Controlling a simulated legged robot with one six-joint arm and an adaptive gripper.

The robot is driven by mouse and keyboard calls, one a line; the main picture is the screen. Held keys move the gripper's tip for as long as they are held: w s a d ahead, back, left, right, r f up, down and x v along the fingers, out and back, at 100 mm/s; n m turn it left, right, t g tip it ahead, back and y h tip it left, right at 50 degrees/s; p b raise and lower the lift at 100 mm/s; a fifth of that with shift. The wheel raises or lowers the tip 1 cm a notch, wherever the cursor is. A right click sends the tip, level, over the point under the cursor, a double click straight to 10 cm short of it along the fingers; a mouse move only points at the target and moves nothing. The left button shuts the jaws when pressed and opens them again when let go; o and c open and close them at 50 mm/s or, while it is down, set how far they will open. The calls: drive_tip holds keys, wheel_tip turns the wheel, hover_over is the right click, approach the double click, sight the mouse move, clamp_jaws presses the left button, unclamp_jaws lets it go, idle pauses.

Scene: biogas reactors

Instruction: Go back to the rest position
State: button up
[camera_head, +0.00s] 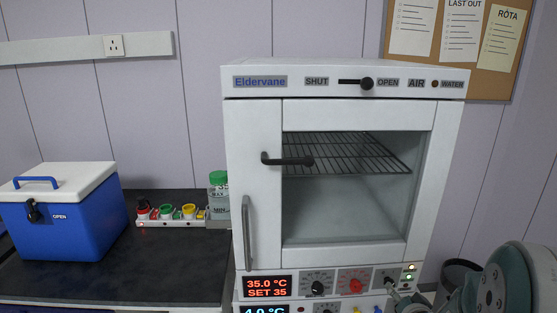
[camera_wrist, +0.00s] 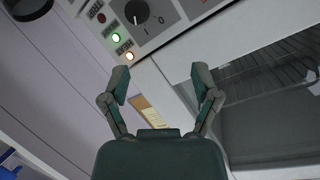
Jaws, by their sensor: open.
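My gripper (camera_wrist: 160,77) is open in the wrist view, its two jointed fingers spread wide with nothing between them. The white Eldervane cabinet (camera_head: 345,112) fills the middle of the head view, and its windowed door looks closed. Part of the cabinet (camera_wrist: 185,65) also shows tilted beyond the fingers in the wrist view. A green-grey part of my arm (camera_head: 510,285) stands at the lower right of the head view, in front of the cabinet's right side. The fingers are not clearly seen in that view.
A blue cool box (camera_head: 75,230) with a white lid stands on the dark bench (camera_head: 165,265) at left. Several coloured-capped items sit in a rack (camera_head: 175,222) near a green-lidded jar (camera_head: 218,195). A dark bin (camera_head: 460,272) is behind my arm. A control panel (camera_head: 340,285) sits below the door.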

drive_tip(key=s+a+r+n+g, duration=0.3)
drive_tip(key=s+a+r, duration=0.3)
drive_tip(key=s, duration=0.6)
drive_tip(key=s+a+r+n+g+y, duration=0.1)
drive_tip(key=s+a+r+n+g, duration=0.3)
drive_tip(key=s, duration=0.9)
drive_tip(key=a+r+g, duration=0.1)
drive_tip(key=a+r, duration=0.2)
drive_tip(key=a, duration=0.2)
drive_tip(key=shift+r+n+g, duration=0.3)
